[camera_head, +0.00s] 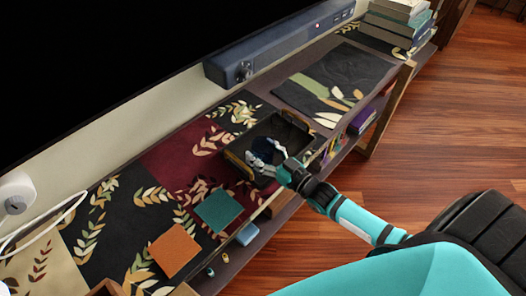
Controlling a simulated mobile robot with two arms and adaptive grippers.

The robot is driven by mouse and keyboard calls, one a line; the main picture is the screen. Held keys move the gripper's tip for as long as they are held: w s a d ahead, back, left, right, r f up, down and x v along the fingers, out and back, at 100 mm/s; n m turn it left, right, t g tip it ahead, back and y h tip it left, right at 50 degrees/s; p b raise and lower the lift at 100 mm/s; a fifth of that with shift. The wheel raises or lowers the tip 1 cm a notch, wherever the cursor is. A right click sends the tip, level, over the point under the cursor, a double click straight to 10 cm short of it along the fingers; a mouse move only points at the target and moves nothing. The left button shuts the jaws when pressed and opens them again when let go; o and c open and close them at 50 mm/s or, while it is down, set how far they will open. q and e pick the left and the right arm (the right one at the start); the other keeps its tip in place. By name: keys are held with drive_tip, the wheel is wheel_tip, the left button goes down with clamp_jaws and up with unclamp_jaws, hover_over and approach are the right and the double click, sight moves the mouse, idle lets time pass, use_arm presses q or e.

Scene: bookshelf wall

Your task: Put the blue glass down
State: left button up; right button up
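A dark blue, rounded shape, probably the blue glass (264,147), shows inside a black tray with tan ends (236,161) on the shelf. It is small and dark against the tray floor, so its outline is hard to make out. My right gripper (265,154) reaches into the tray from the lower right. Its two pale fingers are spread apart, with the dark blue shape between or just beyond their tips. I cannot tell whether they touch it or whether it rests on the tray floor. My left gripper is not in view.
An orange square (174,250) and a green square (218,210) lie on the leaf-patterned cloth left of the tray. A soundbar (275,50) stands behind. Books (398,22) are stacked at the far right end. The black patterned mat (330,78) right of the tray is clear.

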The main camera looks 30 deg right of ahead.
drive_tip(key=shift+o, duration=1.3)
